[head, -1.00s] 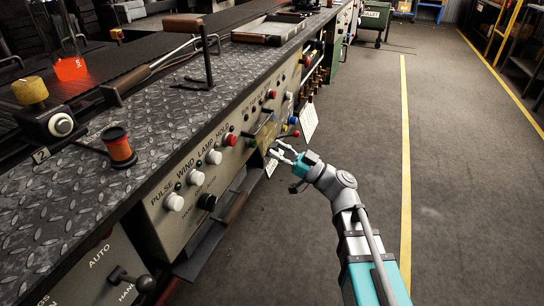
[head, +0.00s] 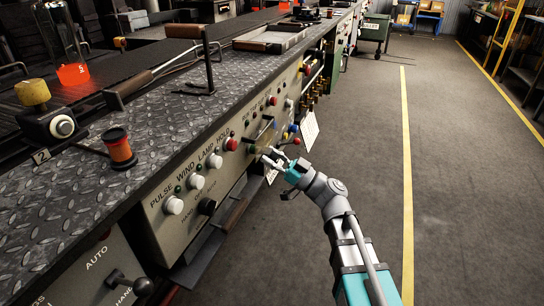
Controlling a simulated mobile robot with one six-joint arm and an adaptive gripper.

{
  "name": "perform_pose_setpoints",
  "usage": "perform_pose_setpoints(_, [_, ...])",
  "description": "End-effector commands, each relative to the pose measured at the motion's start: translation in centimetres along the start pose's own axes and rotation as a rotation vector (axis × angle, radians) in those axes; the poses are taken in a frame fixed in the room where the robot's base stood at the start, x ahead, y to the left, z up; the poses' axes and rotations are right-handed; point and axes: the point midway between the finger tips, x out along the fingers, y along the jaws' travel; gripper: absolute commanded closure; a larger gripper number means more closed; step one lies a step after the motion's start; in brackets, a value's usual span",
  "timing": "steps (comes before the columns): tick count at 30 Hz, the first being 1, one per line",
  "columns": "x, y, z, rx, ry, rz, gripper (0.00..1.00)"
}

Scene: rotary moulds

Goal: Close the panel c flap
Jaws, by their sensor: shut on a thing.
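My gripper (head: 272,156) is at the front face of the grey control panel (head: 185,228), right of the row of push buttons. No panel c lettering is readable.
White and red push buttons (head: 230,144) sit left of the gripper, and blue and red knobs (head: 293,128) close to its right. A white tag (head: 310,131) hangs right of it. A dark rail (head: 229,216) runs below the panel. The floor (head: 465,190) to the right is clear.

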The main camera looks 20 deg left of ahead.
Motion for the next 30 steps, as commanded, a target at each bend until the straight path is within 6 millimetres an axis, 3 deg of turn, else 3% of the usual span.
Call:
perform_pose_setpoints(7, [0.14, -0.11, 0.31, -0.003, -0.009, -0.005, 1.00])
perform_pose_setpoints(8, [0.14, -0.11, 0.31, -0.003, -0.009, -0.005, 0.49])
perform_pose_setpoints(13, [0.07, -0.05, 0.22, -0.002, -0.007, -0.003, 0.20])
perform_pose_setpoints(30, [-0.06, 0.03, 0.08, -0.001, -0.006, -0.001, 0.20])
